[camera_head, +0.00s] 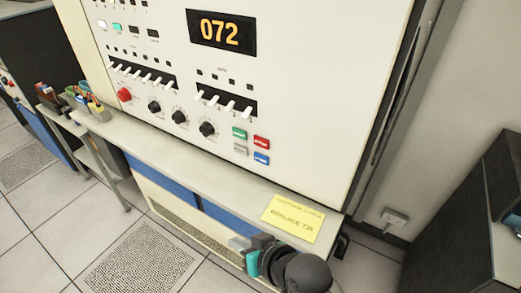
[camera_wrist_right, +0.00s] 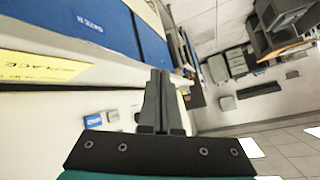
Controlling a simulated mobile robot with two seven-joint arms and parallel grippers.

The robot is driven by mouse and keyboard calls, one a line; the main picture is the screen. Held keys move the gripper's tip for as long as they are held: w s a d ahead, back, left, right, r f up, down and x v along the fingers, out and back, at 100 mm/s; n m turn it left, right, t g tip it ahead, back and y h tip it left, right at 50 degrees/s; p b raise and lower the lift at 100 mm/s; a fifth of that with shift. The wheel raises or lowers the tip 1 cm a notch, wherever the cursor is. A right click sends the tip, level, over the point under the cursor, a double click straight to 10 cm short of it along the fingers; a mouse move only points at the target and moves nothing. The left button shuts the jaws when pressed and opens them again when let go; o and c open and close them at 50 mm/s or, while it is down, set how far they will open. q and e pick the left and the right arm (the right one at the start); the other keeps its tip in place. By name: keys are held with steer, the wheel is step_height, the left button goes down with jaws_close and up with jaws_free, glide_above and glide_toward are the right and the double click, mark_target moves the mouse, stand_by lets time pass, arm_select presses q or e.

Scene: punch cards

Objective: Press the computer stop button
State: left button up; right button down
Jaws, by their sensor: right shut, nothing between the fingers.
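The computer's off-white panel (camera_head: 300,85) fills the middle of the head view. Its lower right holds a cluster of small square buttons: green (camera_head: 239,133), red (camera_head: 262,142), grey (camera_head: 240,149) and blue (camera_head: 261,158). Their labels are too small to read, so I cannot tell which is stop. A round red knob (camera_head: 124,94) sits further left. My right gripper (camera_head: 238,243) is low in front of the ledge, below and apart from the buttons. In the right wrist view its fingers (camera_wrist_right: 160,85) are together and empty. My left gripper is not in view.
A ledge (camera_head: 190,145) runs below the panel, with a yellow note (camera_head: 293,218) at its right end. Pen holders (camera_head: 90,104) stand at its left. An orange display (camera_head: 221,32) reads 072. A dark cabinet (camera_head: 470,215) stands at right. Tiled floor is open at lower left.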

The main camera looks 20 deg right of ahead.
mark_target(254, 138)
steer(key=w+a+r+m+t, duration=0.2)
steer(key=w+r+m+t, duration=0.3)
steer(key=w+t, duration=0.3)
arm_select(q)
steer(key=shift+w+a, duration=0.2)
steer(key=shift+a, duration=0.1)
arm_select(e)
steer(key=w+d+r+m+t+h, duration=0.3)
steer(key=d+m+h, duration=0.2)
steer(key=m+h, duration=0.2)
steer(key=shift+w+m, duration=0.3)
steer(key=shift+m, duration=0.4)
steer(key=shift+d+r, duration=0.1)
arm_select(q)
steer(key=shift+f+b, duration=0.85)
steer(key=shift+b, duration=0.05)
arm_select(e)
steer(key=w+d, duration=0.5)
steer(key=d, duration=0.2)
steer(key=shift+w, duration=0.25)
steer(key=shift+d, duration=0.1)
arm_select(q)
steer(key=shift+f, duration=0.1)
arm_select(e)
steer(key=shift+w+d, duration=0.25)
